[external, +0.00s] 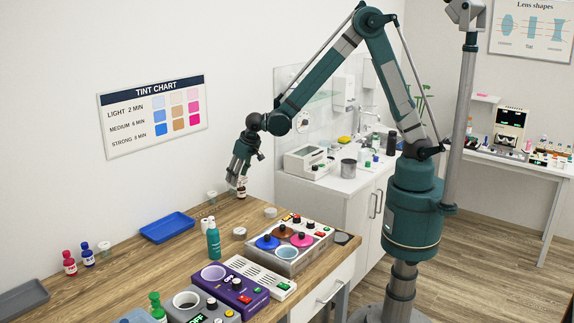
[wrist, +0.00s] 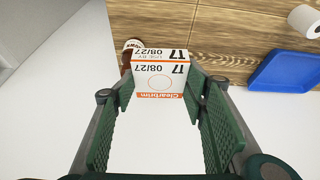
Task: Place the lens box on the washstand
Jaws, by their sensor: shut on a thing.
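The lens box (wrist: 160,72) is a small white carton with orange trim and printed text. In the wrist view it sits between the green fingertips of my gripper (wrist: 159,92), which is shut on it. In the external view my gripper (external: 236,178) points down over the far side of the wooden table, near the wall; the box cannot be made out clearly there. The washstand (external: 340,184) is the white counter and cabinet behind the table, to the right of my gripper. It has a tap, and several things stand on it.
A blue tray (external: 167,227), a teal bottle (external: 213,240) and tint machines (external: 289,246) are on the table (external: 135,262). A glass panel backs the washstand; a white device (external: 308,161) and grey pot (external: 348,168) occupy its near part.

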